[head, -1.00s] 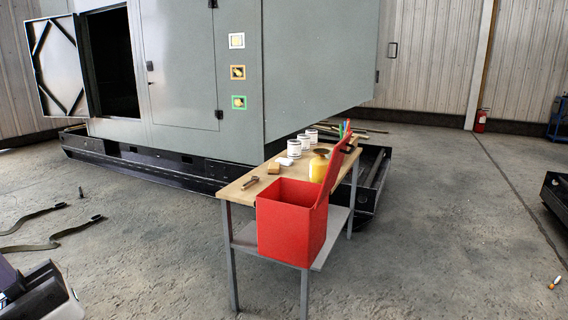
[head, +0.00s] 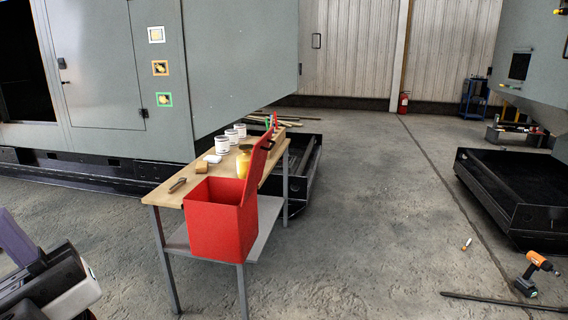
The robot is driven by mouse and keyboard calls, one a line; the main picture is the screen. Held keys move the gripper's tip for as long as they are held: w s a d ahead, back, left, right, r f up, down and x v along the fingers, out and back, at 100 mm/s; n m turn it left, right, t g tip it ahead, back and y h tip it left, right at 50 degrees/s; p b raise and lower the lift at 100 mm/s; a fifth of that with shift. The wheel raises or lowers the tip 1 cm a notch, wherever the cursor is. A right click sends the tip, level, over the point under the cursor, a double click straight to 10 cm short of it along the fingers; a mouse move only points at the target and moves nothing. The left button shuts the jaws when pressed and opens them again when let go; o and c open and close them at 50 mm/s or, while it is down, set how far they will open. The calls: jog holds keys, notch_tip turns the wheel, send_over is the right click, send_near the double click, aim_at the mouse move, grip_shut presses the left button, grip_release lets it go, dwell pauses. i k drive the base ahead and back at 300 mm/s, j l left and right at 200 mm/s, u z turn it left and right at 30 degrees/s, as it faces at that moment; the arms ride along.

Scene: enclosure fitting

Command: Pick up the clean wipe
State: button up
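A small white folded cloth (head: 212,159), which looks like the clean wipe, lies on the wooden-topped workbench (head: 163,194). It is beside a tan block (head: 202,168) and in front of several white cans (head: 222,145). A yellow jar (head: 243,162) stands to its right. A red bin (head: 218,209) with its lid raised is at the bench's near end. Part of my arm shows at the lower left, well away from the bench. My gripper's fingers cannot be made out there.
A large grey enclosure (head: 222,60) stands behind the bench. A black tray-like base (head: 520,195) is at the right. An orange drill (head: 538,264) and a dark bar (head: 500,299) lie on the floor at the lower right. The floor between is mostly clear.

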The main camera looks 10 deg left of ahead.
aim_at(214, 159)
jog(key=i+z, duration=0.15)
jog(key=i, duration=4.6)
jog(key=i+u, duration=0.1)
jog(key=i, duration=0.5)
jog(key=i+l, duration=0.15)
jog(key=i, duration=0.5)
jog(key=i+u, duration=0.1)
jog(key=u, duration=2.6)
